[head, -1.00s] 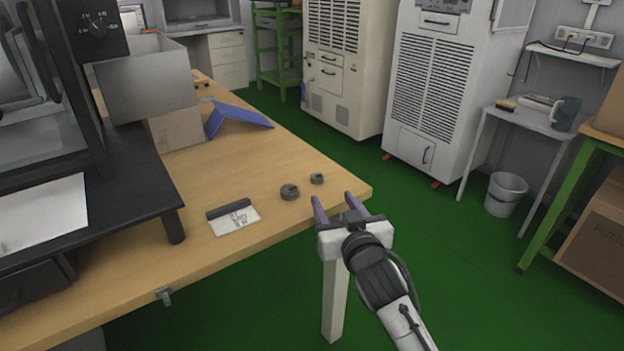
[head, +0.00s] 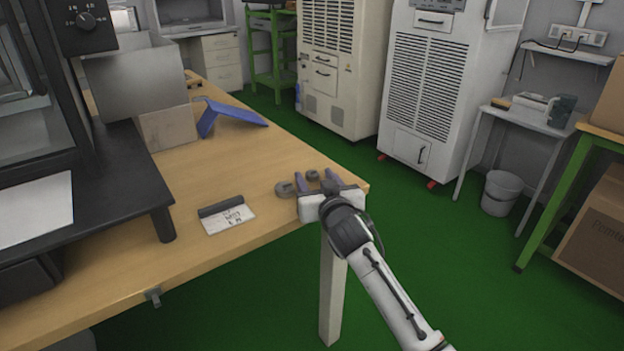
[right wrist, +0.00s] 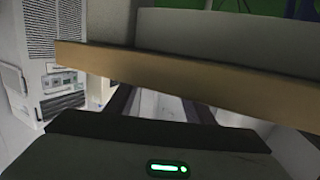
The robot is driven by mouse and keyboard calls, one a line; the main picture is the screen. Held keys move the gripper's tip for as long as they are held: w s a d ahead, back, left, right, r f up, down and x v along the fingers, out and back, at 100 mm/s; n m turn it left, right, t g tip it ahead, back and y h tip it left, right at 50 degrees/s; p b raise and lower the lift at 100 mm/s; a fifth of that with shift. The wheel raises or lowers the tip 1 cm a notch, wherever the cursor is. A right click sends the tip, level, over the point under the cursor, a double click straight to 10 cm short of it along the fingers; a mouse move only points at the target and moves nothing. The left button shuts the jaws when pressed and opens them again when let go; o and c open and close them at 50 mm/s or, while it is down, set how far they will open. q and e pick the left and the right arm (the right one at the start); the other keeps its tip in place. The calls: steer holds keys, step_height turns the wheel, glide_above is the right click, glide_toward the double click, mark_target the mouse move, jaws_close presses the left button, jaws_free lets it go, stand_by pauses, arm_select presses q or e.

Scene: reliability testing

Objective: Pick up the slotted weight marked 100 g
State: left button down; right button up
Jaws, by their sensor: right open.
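Two dark grey slotted weights lie near the table's right corner in the head view. The larger weight (head: 284,190) is just left of my right gripper, partly hidden by its left finger. The smaller weight (head: 312,175) shows between or just beyond the fingertips. I cannot read a 100 g marking on either. My right gripper (head: 316,180) is open, its fingers pointing across the table corner; I cannot tell whether they touch a weight. In the right wrist view its fingers (right wrist: 157,105) are spread near the table edge, with no weight visible. My left gripper is not in view.
The wooden table (head: 265,220) has clear room left of the weights. A white card with a dark strip (head: 228,215) lies there. A blue angled stand (head: 230,113), a grey box (head: 140,82) and a black bench (head: 120,180) stand farther left. Green floor lies beyond the edge.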

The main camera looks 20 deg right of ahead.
steer(key=shift+c, duration=0.3)
steer(key=c, duration=1.1)
steer(key=shift+r, duration=0.15)
